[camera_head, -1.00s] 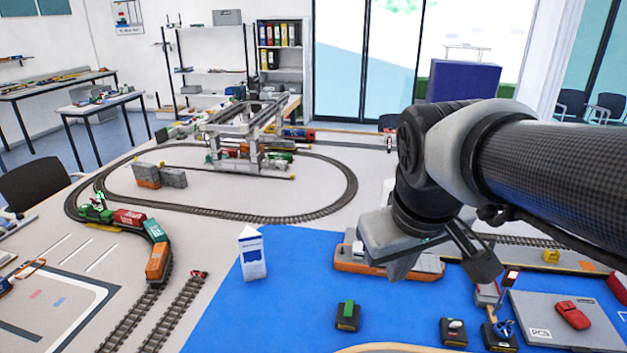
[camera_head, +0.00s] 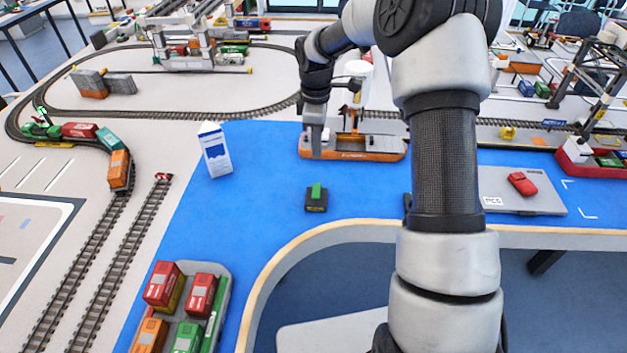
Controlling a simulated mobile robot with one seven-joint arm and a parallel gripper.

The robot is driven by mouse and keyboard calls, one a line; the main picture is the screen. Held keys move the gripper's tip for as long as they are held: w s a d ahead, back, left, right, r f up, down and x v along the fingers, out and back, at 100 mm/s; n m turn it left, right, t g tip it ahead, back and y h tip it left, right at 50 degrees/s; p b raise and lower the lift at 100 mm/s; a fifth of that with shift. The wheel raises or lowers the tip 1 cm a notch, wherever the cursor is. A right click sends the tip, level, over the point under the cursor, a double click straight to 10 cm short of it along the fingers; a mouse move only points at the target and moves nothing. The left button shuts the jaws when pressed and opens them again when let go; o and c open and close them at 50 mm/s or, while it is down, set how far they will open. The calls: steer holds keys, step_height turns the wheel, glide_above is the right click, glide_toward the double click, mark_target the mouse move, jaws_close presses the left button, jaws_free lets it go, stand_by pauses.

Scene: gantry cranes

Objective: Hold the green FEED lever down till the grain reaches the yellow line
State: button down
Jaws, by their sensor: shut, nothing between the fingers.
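The green lever (camera_head: 316,190) stands on a small dark box (camera_head: 316,205) on the blue mat. My gripper (camera_head: 315,155) is shut and empty and points downward. In the picture it sits just above the lever, against the left part of an orange-and-grey ship (camera_head: 375,151); a gap shows between fingertips and lever. A white cylindrical container (camera_head: 358,72) shows behind the ship, partly hidden by my arm. I cannot make out grain or a yellow line.
A white-and-blue carton (camera_head: 215,150) stands left of the ship. A tray of coloured containers (camera_head: 200,305) is at the front left. Blue mat around the lever box is clear.

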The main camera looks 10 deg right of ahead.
mark_target(316, 194)
steer(key=shift+w+f+n, duration=0.15)
steer(key=shift+w+f, duration=0.05)
steer(key=shift+f, duration=0.4)
steer(key=shift+w+f+n, duration=0.15)
steer(key=shift+w+f, duration=0.05)
steer(key=shift+f, duration=0.4)
steer(key=shift+f, duration=0.15)
step_height(316, 194, down, 14)
steer(key=shift+r+p, duration=0.15)
steer(key=shift+p, duration=0.15)
